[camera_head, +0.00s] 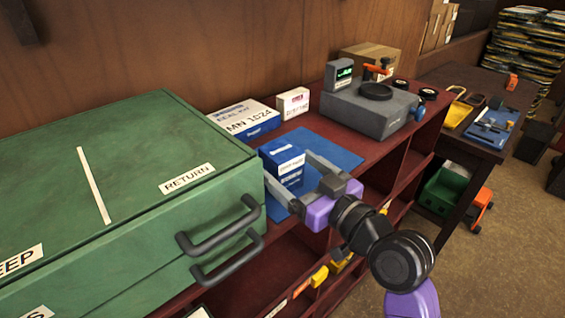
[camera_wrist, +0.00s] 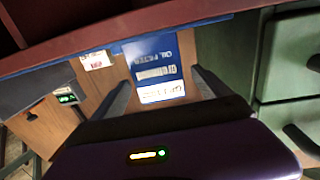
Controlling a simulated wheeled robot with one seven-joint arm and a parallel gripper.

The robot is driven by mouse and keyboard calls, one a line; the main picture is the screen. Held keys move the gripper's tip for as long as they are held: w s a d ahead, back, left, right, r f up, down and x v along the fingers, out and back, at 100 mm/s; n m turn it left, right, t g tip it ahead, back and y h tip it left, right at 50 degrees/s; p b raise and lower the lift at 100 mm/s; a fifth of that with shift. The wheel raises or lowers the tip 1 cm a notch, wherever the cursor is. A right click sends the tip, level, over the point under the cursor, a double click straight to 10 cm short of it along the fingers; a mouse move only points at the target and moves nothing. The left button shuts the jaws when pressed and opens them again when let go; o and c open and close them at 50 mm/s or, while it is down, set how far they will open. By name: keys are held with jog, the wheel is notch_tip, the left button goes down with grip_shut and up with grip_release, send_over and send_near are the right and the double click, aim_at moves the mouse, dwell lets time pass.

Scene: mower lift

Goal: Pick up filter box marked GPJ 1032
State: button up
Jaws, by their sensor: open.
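A blue and white filter box (camera_head: 283,163) stands on the blue mat (camera_head: 335,152) on the red shelf top. In the wrist view the same blue box (camera_wrist: 156,68) shows "OIL FILTER" and a white label, upside down; the label's marking is too small to read surely. My gripper (camera_head: 290,178) is open, its two fingers on either side of the box. In the wrist view the gripper's fingers (camera_wrist: 160,92) flank the box with a gap at the left finger; contact on the right is unclear.
A green cabinet (camera_head: 120,170) with dark handles stands close on the left. A white "MN 1024" box (camera_head: 243,118) and a small white box (camera_head: 293,102) stand behind. A grey scale-like device (camera_head: 370,105) is at the right. A dark table (camera_head: 480,110) stands farther right.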

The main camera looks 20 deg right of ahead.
jog(key=shift+r+p+x, duration=0.1)
jog(key=shift+p+x, duration=0.2)
jog(key=shift+x, duration=0.65)
jog(key=shift+r+p+x, duration=0.15)
jog(key=shift+p+x, duration=0.1)
jog(key=shift+x, duration=0.75)
jog(key=c, duration=1.8)
jog(key=shift+r, duration=0.1)
